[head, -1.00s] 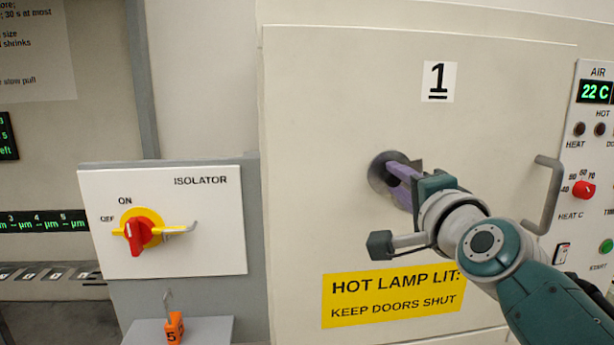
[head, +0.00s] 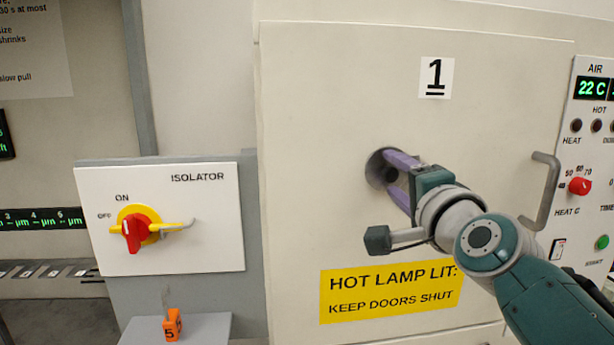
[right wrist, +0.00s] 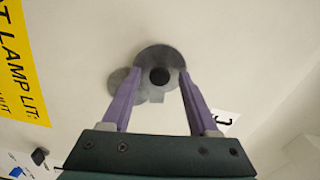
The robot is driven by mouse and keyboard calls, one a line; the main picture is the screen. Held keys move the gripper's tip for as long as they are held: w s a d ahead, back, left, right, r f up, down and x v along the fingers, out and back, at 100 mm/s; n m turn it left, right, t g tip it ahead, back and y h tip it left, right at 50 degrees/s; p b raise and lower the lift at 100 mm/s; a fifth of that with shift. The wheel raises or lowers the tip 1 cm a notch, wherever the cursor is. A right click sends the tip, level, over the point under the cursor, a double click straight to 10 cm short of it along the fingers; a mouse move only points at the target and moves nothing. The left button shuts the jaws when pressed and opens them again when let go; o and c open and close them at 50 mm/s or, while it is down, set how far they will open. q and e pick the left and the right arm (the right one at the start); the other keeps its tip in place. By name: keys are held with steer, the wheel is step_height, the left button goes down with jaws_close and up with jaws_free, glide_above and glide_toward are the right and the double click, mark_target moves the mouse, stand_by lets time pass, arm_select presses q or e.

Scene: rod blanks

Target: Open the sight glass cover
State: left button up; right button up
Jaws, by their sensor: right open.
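The sight glass cover (head: 376,168) is a round grey disc on the pale door marked 1. It also shows in the right wrist view (right wrist: 160,54), with a dark round spot at its middle and a small tab at its lower edge. I cannot tell whether the spot is a knob or a hole. A fainter grey round patch overlaps its left side there, perhaps a shadow. My right gripper (head: 390,172) is open and empty in front of the disc, its purple fingers (right wrist: 160,74) on either side of the dark spot. Contact is unclear. My left gripper is out of view.
The door has a grey handle (head: 545,190) at right and a yellow hot-lamp label (head: 390,290) below. A control panel (head: 590,150) stands at far right. An isolator switch (head: 137,230) is at left, above an orange tag (head: 172,325).

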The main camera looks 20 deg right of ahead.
steer(key=v, duration=1)
steer(key=shift+w, duration=0.1)
